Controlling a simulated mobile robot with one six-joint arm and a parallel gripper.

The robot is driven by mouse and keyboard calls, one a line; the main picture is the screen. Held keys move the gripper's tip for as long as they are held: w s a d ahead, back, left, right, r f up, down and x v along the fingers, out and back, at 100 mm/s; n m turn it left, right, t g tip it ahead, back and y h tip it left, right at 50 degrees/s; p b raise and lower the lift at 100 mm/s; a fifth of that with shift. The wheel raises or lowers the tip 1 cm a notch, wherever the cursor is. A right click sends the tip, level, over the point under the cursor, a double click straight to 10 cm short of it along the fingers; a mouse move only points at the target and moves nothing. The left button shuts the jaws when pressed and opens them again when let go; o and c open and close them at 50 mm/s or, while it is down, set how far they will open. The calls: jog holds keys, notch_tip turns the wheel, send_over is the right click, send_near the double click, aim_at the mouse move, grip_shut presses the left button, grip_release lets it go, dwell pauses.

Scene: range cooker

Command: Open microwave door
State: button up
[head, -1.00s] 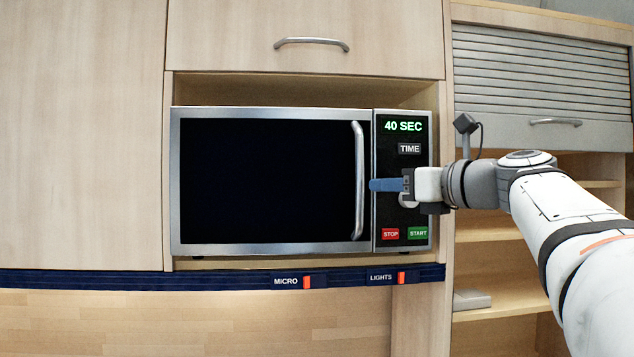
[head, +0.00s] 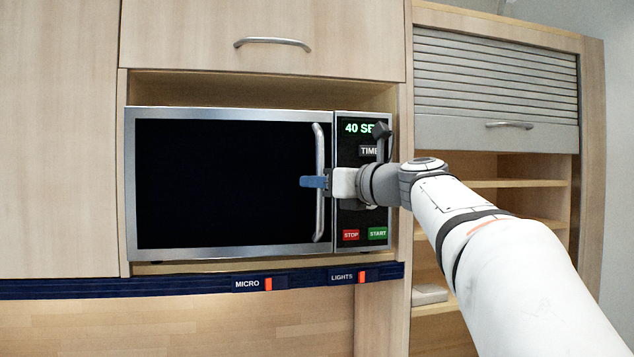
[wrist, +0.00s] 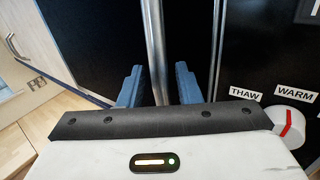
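The microwave (head: 235,253) sits in a wooden cabinet niche with its dark glass door (head: 225,185) shut. Its vertical metal handle (head: 319,150) runs along the door's right side. My gripper (head: 312,182) is at the handle's mid-height in the head view. In the wrist view, my gripper (wrist: 158,85) is open, with one blue finger on each side of the handle (wrist: 154,45). A gap shows between the handle and each finger. The display (head: 358,128) is partly hidden by my arm.
The control panel beside the door has a red STOP button (head: 351,235) and a green START button (head: 377,233). A dial (wrist: 290,122) is close to my gripper's right side. The MICRO switch (head: 268,284) and LIGHTS switch (head: 362,277) are on the rail below. Open shelves stand at right.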

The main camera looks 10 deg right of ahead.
grip_shut()
jog(key=shift+s+a, duration=0.1)
jog(key=shift+s, duration=0.05)
